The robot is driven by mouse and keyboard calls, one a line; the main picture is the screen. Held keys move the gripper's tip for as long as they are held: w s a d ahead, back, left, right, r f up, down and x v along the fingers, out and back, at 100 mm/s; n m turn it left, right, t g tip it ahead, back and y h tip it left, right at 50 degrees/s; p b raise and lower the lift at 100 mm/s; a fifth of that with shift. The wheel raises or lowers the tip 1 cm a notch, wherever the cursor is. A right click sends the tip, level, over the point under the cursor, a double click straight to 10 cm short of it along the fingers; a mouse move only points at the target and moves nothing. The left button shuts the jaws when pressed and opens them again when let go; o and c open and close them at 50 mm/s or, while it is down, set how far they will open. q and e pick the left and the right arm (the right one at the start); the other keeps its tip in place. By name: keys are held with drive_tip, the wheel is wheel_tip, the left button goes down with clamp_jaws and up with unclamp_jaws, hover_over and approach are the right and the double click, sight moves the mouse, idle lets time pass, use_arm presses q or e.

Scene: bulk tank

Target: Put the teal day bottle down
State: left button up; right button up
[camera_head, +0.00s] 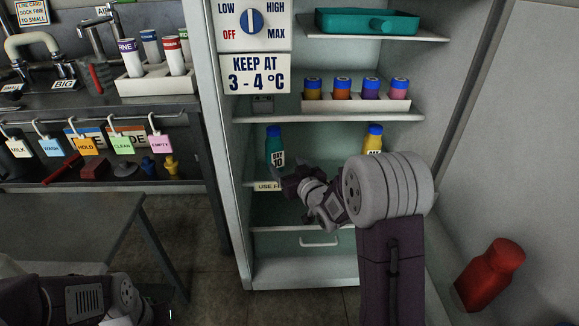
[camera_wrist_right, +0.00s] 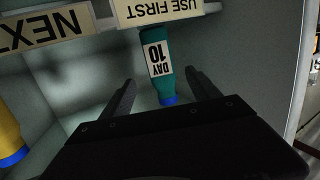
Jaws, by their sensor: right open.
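The teal day bottle (camera_head: 274,142), with a white "DAY 10" label and a blue cap, stands upright on the fridge's middle shelf behind the "USE FIRST" label. In the right wrist view the bottle (camera_wrist_right: 163,72) appears upside down. My right gripper (camera_head: 285,178) is open at this shelf, in front of the bottle. In the wrist view its fingers (camera_wrist_right: 160,77) lie to either side of the bottle, with gaps showing; I cannot tell how deep it sits between them. Part of my left arm shows at the bottom left, but its gripper does not.
A yellow bottle (camera_head: 374,139) stands to the right on the same shelf, and a "NEXT" label (camera_wrist_right: 42,30) shows in the wrist view. A rack (camera_head: 355,103) of several small bottles is on the shelf above. A red bottle (camera_head: 490,273) sits at the door's lower right.

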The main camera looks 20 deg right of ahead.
drive_tip(key=shift+s, duration=0.8)
drive_tip(key=shift+f, duration=0.1)
drive_tip(key=s+f+m+g+h, duration=0.1)
drive_tip(key=s+f+g+h, duration=0.1)
drive_tip(key=s+f+g, duration=0.95)
drive_tip(key=s+a+f+g, duration=0.1)
drive_tip(key=s+f+g, duration=0.1)
drive_tip(key=s, duration=0.6)
drive_tip(key=s+a+f+g, duration=0.1)
drive_tip(key=s+a+f, duration=0.1)
drive_tip(key=s, duration=0.7)
drive_tip(key=shift+s+a+f+g, duration=0.15)
drive_tip(key=shift+f+g, duration=0.2)
drive_tip(key=shift+f, duration=0.05)
drive_tip(key=shift+r, duration=0.15)
